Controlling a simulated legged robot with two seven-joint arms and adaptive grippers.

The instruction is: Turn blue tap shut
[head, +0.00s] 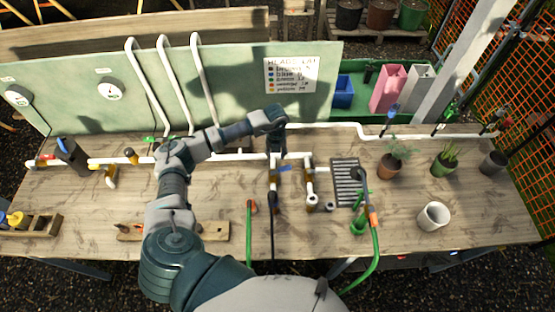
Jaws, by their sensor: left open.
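A blue tap handle (286,168) sits on a white pipe branch with brass fittings, near the middle of the bench. My left arm reaches up from the lower left and bends over to the right. My left gripper (279,152) points down just above and behind the blue handle and is open. Its fingers are small and dark here, and I cannot tell whether they touch the tap or pipe. My right gripper is not in view.
White pipe (350,126) runs along the bench (400,230). A green hose (375,250) and a metal grate (346,182) lie right of the tap. A white cup (433,216) and potted plants (396,163) stand farther right. A labelled sign (290,74) hangs on the green back panel.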

